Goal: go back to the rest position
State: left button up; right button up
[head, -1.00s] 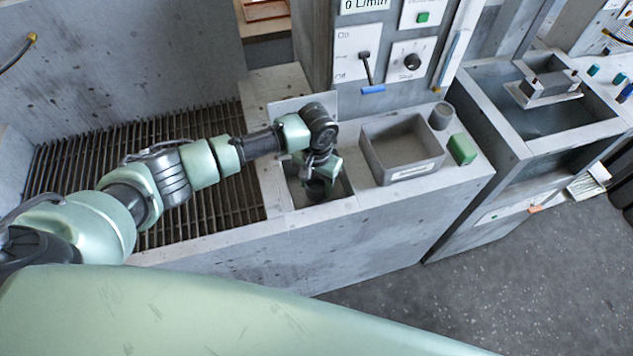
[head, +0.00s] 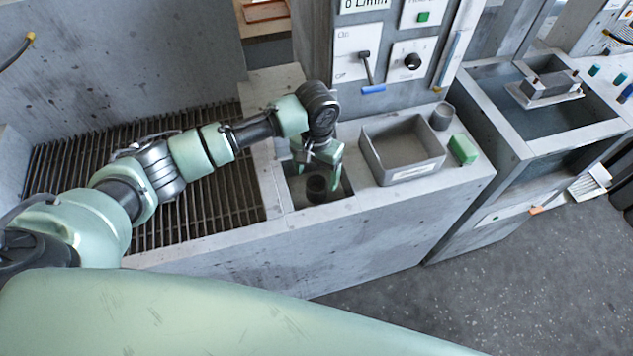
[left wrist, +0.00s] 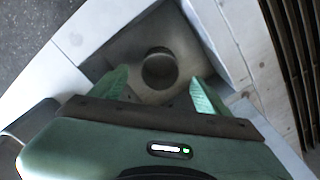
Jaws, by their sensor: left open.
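My left gripper (head: 320,157) is over a square recess (head: 338,190) in the grey bench. It is open and empty, with its fingers pointing down. A dark round cup-like part (head: 316,188) stands in the recess below the fingers. In the left wrist view the two green fingers (left wrist: 156,92) are spread apart, and the dark round part (left wrist: 159,69) shows beyond and between them, apart from both. My right gripper is not in view.
A grey open bin (head: 402,150), a small grey cup (head: 441,115) and a green block (head: 462,149) stand right of the recess. A control panel with a lever (head: 367,70) rises behind. A slatted grate (head: 220,195) lies left. Open floor (head: 480,270) is at lower right.

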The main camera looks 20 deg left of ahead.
pick_arm(q)
jog(key=shift+r, duration=1.2)
